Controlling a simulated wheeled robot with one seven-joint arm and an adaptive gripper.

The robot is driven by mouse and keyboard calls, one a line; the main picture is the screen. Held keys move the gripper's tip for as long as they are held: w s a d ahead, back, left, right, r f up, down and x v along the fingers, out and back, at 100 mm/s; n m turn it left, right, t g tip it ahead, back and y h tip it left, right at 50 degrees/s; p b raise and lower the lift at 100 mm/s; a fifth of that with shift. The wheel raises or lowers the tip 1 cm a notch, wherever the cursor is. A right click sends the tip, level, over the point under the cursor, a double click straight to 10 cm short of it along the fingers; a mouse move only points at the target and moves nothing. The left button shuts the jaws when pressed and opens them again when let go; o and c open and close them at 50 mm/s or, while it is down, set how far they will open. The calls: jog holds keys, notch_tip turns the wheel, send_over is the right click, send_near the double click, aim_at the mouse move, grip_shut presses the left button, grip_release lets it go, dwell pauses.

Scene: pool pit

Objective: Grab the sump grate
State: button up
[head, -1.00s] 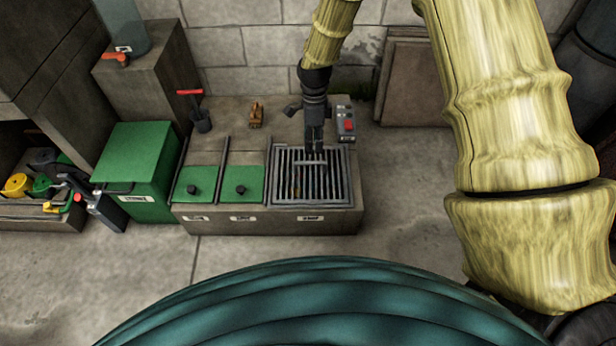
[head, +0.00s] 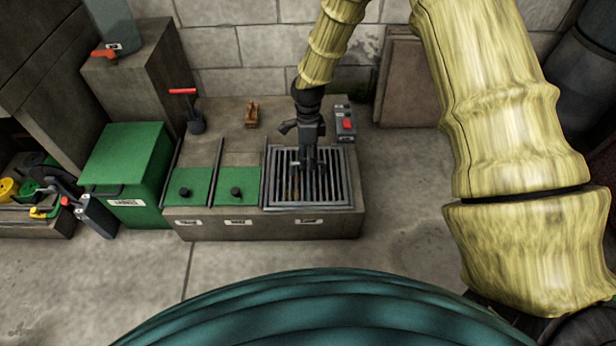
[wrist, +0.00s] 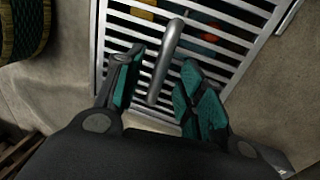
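The sump grate (head: 338,185) is a metal grate of parallel bars, lying in the right-hand bay of a low concrete bench. In the wrist view, the grate (wrist: 238,45) fills the top, with a raised round bar handle (wrist: 168,55) across it. My gripper (head: 308,178) is over the grate in the head view and covers most of the handle. In the wrist view, the teal-padded fingers of my gripper (wrist: 160,82) are spread, one on each side of the handle, with gaps showing. Whether the fingertips touch the bars is unclear. Coloured bits show beneath the bars.
Two green lids (head: 238,188) with black knobs sit left of the grate. A control box with a red button (head: 347,124) stands behind it. A wooden item (head: 252,115) and a red-handled tool (head: 195,115) are at the back. A green bin (head: 128,170) stands at left.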

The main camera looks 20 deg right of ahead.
aim_at(308, 169)
jog(key=shift+s+a+f+b, duration=0.15)
jog(key=shift+f+b, duration=0.15)
jog(key=shift+f, duration=0.45)
jog(key=shift+s+d+f+b, duration=0.1)
jog(key=shift+f+b, duration=0.2)
jog(key=shift+f, duration=0.4)
jog(key=shift+c, duration=0.5)
grip_shut()
jog(key=shift+a, duration=0.1)
